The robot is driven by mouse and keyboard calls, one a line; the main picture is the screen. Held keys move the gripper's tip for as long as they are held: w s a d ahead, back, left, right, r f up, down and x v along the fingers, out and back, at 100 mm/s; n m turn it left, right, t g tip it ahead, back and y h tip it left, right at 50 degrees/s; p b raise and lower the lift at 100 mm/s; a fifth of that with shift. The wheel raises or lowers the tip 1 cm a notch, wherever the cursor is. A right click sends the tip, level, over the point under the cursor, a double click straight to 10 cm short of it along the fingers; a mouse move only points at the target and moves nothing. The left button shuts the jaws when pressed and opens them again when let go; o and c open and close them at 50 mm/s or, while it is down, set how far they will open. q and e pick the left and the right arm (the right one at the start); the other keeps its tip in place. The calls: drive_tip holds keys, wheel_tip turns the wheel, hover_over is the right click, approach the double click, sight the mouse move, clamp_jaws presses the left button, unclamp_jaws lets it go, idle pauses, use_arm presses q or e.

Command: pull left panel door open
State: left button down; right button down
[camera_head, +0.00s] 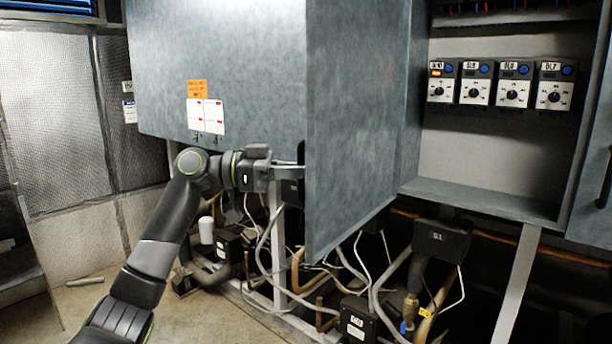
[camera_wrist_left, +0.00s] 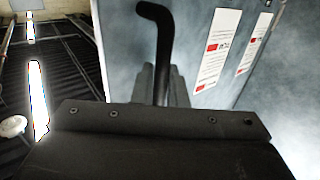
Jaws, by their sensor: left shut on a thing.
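The left panel door (camera_head: 352,125) is a grey-blue metal sheet standing swung out from the cabinet, and the compartment to its right is exposed. Its black bent handle (camera_wrist_left: 160,22) shows in the left wrist view; in the head view it is mostly hidden behind the door's near edge. My left gripper (camera_head: 297,172) reaches in from the left to that edge. In the left wrist view my left gripper's fingers (camera_wrist_left: 165,85) are shut around the handle's lower part. My right gripper is not in view.
Several dial controllers (camera_head: 500,84) sit inside the open compartment. A grey cabinet panel (camera_head: 240,60) with labels stands left of the door. Pipes, cables and a black box (camera_head: 441,240) crowd the space below. Bare floor (camera_head: 90,300) shows at the lower left.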

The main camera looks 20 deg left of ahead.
use_arm(q)
drive_tip(key=shift+w+a+f, duration=0.1)
drive_tip(key=shift+a, duration=0.15)
drive_tip(key=c, duration=1.5)
unclamp_jaws()
drive_tip(key=b+v, duration=0.5)
drive_tip(key=v, duration=1.2)
drive_tip(key=shift+a, duration=0.15)
